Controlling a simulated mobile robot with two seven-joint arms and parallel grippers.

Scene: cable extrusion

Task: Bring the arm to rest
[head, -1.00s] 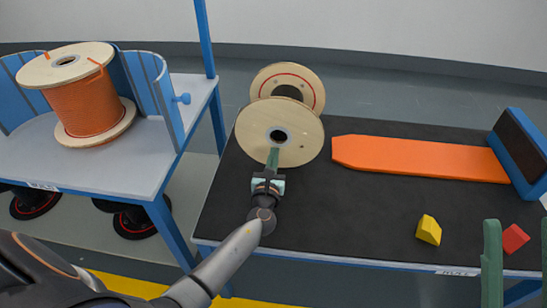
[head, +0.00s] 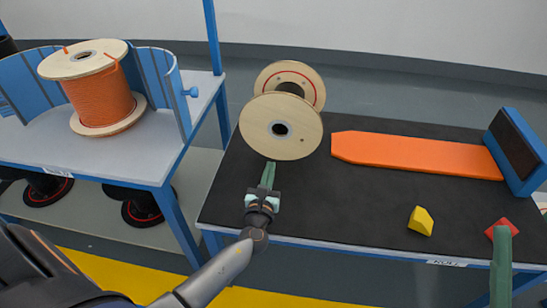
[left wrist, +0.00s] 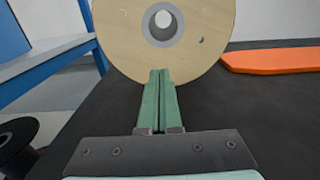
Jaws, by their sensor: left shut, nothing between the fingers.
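My left gripper (head: 267,176) is over the near left part of the black table (head: 300,205). Its green fingers are shut with nothing between them, and they show side by side in the left wrist view (left wrist: 158,72). They point at the lower edge of the empty wooden spool (head: 281,126), which lies just beyond them. The spool's near flange also fills the top of the left wrist view (left wrist: 205,30). Whether the fingertips touch it I cannot tell. A green finger of my right gripper (head: 501,265) shows at the lower right; its opening cannot be judged.
An orange board (head: 415,156) lies towards a blue block (head: 520,150) at the right. A yellow block (head: 420,221) and a red block (head: 497,230) lie near the front edge. A spool of orange cable (head: 100,98) stands on the left table (head: 125,158).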

